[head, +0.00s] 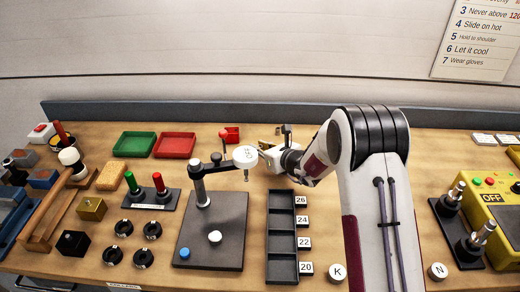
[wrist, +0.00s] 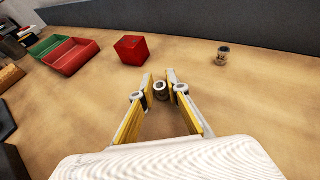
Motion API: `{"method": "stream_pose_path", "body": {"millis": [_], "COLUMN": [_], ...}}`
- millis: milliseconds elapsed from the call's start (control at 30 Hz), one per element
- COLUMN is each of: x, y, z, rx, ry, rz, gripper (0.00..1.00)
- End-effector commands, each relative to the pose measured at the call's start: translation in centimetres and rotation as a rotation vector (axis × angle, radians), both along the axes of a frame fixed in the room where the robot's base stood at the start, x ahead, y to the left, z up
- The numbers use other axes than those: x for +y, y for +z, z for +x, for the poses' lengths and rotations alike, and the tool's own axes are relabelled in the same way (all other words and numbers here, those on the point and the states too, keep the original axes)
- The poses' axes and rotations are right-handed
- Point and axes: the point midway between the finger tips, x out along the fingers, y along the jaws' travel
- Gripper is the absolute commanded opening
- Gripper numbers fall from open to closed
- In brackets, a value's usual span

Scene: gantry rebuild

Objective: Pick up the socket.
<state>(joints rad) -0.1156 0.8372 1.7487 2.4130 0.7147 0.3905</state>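In the wrist view a small grey round piece with a dark hollow end, likely the socket (wrist: 160,91), sits between the two yellow-sided fingers of my gripper (wrist: 160,82). The fingers stand apart, and a narrow gap seems to show on each side of the piece. Whether it touches either finger is hard to tell. In the head view my gripper (head: 269,149) is low over the back middle of the table, and the socket cannot be made out there.
A red block (wrist: 131,49) and a small dark-topped cylinder (wrist: 222,56) stand beyond the fingers. Green (head: 135,144) and red (head: 174,145) trays lie to the left. A black stand (head: 209,240) and a compartment rack (head: 282,236) are in front. A wall ledge runs behind.

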Motion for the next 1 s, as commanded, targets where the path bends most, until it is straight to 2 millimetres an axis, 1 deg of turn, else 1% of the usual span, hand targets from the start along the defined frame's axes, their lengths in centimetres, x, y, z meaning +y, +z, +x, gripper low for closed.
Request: {"method": "stream_pose_path", "body": {"millis": [500,533,567,600,1000], "x": [0.06,0.06,0.06,0.06,0.07], "y": [-0.03,-0.03,-0.03,-0.03,0.14], "z": [0.07,0.07,0.07,0.07,0.08], "rx": [0.0,0.0,0.0,0.0,-0.001], "ry": [0.0,0.0,0.0,0.0,0.0], "rz": [0.0,0.0,0.0,0.0,0.001], "gripper": [0.15,0.1,0.02,0.0,0.0]}}
